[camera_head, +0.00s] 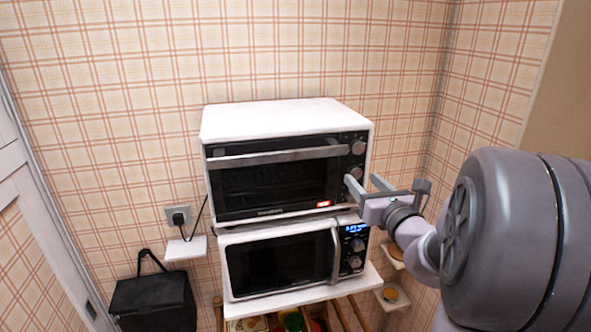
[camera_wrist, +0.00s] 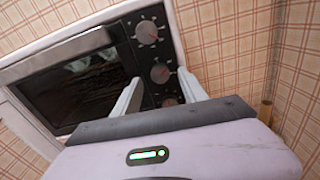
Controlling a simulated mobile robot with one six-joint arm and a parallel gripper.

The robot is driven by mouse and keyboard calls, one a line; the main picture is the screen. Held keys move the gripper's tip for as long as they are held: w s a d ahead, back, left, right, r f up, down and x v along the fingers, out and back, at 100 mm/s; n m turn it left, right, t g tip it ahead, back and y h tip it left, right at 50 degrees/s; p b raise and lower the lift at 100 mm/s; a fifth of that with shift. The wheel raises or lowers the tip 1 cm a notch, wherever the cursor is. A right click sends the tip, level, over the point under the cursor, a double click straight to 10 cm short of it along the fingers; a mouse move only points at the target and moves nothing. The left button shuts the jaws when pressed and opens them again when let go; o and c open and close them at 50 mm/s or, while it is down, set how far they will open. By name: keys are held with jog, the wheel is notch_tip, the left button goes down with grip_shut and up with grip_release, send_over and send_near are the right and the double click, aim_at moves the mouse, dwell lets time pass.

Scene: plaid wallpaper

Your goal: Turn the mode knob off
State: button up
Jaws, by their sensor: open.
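A white toaster oven (camera_head: 285,118) with a dark glass door stands on top of a microwave (camera_head: 278,265). Its right-hand panel carries round grey knobs in a column. The top knob (camera_head: 358,146) is clear in the camera_head view and also in the wrist view (camera_wrist: 147,32). The middle knob (camera_wrist: 160,72) lies between my fingertips in the wrist view, and a lower knob (camera_wrist: 170,102) is partly hidden by my gripper. I cannot read which is the mode knob. My gripper (camera_head: 363,182) is open and empty, facing the panel; contact cannot be told.
The oven door handle (camera_head: 280,156) runs across left of the knobs, and a small red light glows at the door's lower right. The microwave has its own knobs below. Small wall shelves (camera_head: 392,297) are at lower right. A black bag (camera_head: 155,303) is at lower left.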

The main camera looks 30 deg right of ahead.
aim_at(357, 174)
jog(key=x, duration=0.3)
jog(key=shift+w, duration=0.25)
grip_shut()
